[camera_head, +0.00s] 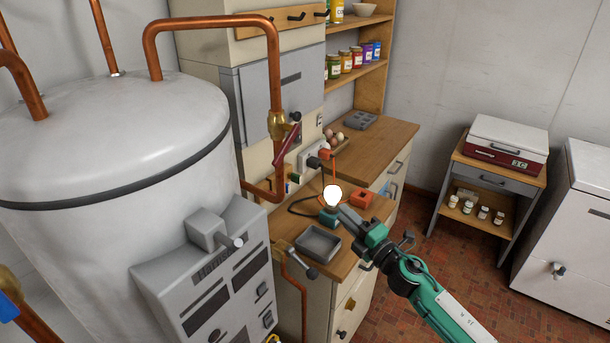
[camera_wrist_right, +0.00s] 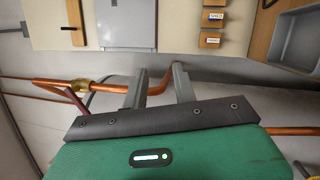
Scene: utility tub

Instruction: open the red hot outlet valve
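The hot outlet valve (camera_head: 279,125) is a brass body on the vertical copper pipe, with a dark red lever (camera_head: 286,146) slanting down to the left across the pipe. In the right wrist view the brass body (camera_wrist_right: 81,86) and red lever (camera_wrist_right: 71,101) show at the left. My right gripper (camera_head: 350,214) is over the counter, right of and below the valve in the head view. In the wrist view its two fingers (camera_wrist_right: 157,76) stand apart and empty, with copper pipe behind them. It is apart from the lever. My left gripper is out of view.
The white tank (camera_head: 110,130) and grey control box (camera_head: 215,275) stand at left. A lit bulb (camera_head: 333,195), orange box (camera_head: 361,198) and grey tray (camera_head: 318,243) are on the wooden counter (camera_head: 285,222). A small lever (camera_head: 297,258) sticks out at the counter's front.

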